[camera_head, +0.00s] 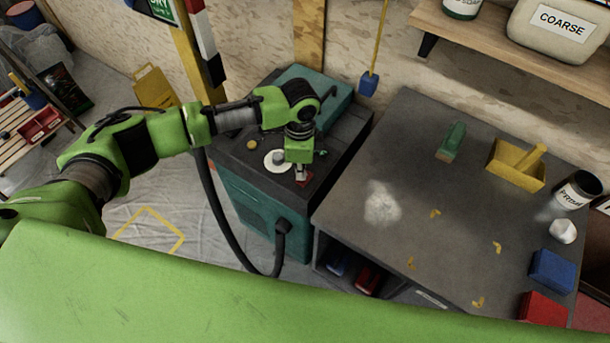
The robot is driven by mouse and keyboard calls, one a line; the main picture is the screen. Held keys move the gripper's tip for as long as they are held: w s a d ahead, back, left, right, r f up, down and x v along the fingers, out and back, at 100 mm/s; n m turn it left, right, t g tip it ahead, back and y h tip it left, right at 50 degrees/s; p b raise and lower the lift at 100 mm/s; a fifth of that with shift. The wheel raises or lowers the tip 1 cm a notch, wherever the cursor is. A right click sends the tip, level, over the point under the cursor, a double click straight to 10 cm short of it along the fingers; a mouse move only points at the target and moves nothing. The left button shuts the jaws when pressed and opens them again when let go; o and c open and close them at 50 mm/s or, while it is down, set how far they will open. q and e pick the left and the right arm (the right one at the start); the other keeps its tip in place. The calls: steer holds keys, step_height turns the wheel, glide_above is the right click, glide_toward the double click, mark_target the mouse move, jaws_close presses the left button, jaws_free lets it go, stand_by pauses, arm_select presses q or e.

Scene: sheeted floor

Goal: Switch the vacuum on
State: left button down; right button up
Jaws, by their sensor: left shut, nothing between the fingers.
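The vacuum (262,203) is a teal cabinet with a dark top, standing left of the workbench. A black hose curves down in front of it. On its top are a round white dial (276,163), a small yellow button (252,145) and a small red part (306,181). My left gripper (301,177) points down over the top, shut and empty, right at the red part. I cannot tell whether the fingertips touch it, and they partly hide it. My right gripper is not in view.
A shelf (480,38) hangs at the upper right. Sheeted floor lies at the left.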

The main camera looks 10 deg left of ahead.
arm_select(q)
steer(key=shift+f+b, duration=0.5)
steer(key=shift+f, duration=0.65)
stand_by(0.4)
step_height(320, 180, up, 7)
steer(key=p, duration=0.7)
steer(key=shift+r+p, duration=0.1)
steer(key=shift+p, duration=0.3)
stand_by(0.4)
